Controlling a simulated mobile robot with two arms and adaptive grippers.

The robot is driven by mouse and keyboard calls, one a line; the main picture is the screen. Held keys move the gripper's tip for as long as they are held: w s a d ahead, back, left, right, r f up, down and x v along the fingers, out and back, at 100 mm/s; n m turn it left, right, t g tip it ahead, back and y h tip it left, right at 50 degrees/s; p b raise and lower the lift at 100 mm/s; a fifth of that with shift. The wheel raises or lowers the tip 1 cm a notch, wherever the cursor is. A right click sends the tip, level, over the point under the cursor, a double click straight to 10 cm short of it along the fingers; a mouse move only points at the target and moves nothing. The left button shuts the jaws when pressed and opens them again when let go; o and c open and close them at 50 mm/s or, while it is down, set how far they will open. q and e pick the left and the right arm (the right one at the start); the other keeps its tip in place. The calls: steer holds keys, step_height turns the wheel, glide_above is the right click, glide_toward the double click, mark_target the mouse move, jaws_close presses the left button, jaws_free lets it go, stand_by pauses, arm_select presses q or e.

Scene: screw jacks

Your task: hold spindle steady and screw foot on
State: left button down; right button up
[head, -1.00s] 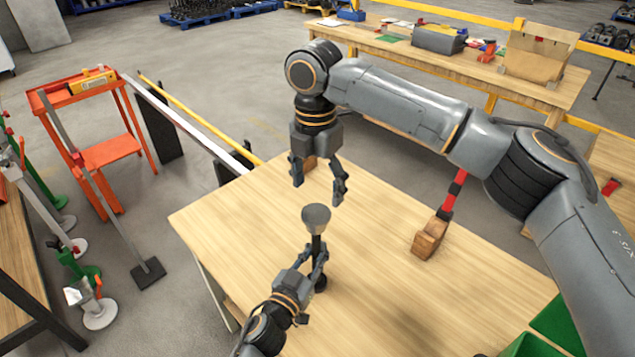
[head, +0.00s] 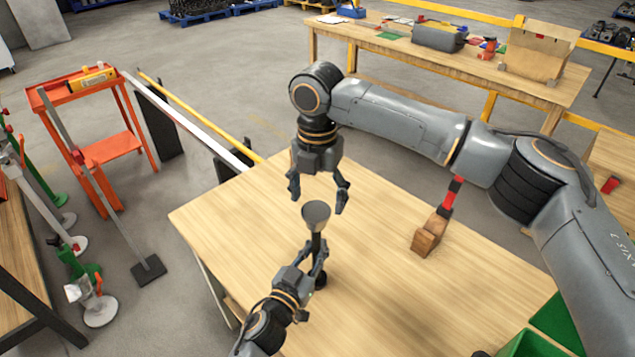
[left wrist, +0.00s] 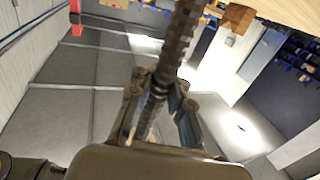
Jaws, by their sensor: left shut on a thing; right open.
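The dark spindle (head: 316,243) stands upright over the table. In the left wrist view its threaded shaft (left wrist: 178,38) runs between the fingers. A grey cup-shaped foot (head: 316,213) sits at the spindle's top; I cannot tell how far it is screwed on. My left gripper (head: 317,266) is shut around the spindle's lower part and hides some of it. It also shows in the left wrist view (left wrist: 158,85). My right gripper (head: 318,200) is open, pointing down. Its fingers are spread to either side just above the foot and appear apart from it.
A wooden block (head: 428,238) with a red and black rod leaning on it is on the table (head: 380,290) to the right. A green bin (head: 530,345) is at the lower right. The table's left part is clear. An orange stand (head: 108,152) is on the floor.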

mark_target(317, 208)
steer(key=shift+f, duration=2.15)
